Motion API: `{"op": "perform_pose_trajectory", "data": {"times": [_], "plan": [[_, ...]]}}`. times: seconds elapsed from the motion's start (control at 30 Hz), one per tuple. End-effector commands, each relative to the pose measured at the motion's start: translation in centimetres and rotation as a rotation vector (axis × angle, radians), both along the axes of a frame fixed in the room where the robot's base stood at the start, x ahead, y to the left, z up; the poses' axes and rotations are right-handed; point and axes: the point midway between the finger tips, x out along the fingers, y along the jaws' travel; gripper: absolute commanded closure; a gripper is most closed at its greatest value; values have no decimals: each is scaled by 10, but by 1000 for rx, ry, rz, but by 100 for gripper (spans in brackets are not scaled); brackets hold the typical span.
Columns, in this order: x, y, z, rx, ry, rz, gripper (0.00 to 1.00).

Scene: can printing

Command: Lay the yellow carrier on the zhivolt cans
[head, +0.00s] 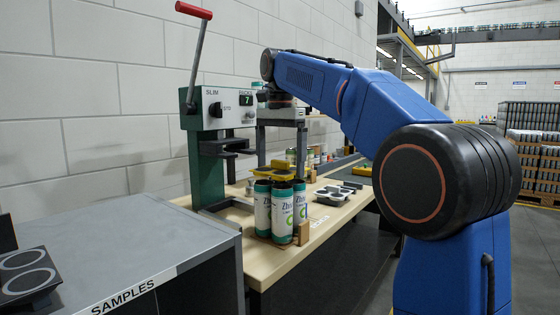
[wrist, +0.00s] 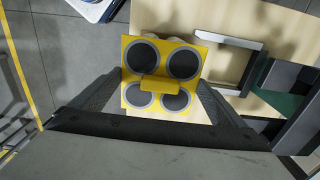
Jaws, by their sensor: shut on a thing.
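The yellow carrier (wrist: 159,90) has several round openings with grey rims and a raised bar across its middle. My gripper (wrist: 161,84) is shut on it, with one finger at each side. In the head view the carrier (head: 273,171) lies level at the tops of the zhivolt cans (head: 282,212), which stand upright in a close group with white and teal labels. My gripper (head: 281,163) is right above them. Dark rounds show through the openings in the wrist view. I cannot tell whether the carrier touches the cans or is slightly above them.
A green press (head: 205,150) with a red-tipped lever stands left of the cans. A grey tray (head: 335,195) lies to their right on the wooden bench (head: 262,262). The grey samples table (head: 140,240) is at the front left. More cans stand behind.

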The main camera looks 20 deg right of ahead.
Motion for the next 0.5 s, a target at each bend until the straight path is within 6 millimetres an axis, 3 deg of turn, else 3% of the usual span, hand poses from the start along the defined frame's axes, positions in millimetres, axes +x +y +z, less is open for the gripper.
{"op": "perform_pose_trajectory", "data": {"times": [0.5], "plan": [[0, 0, -13, -1, 1, 0, 26]]}}
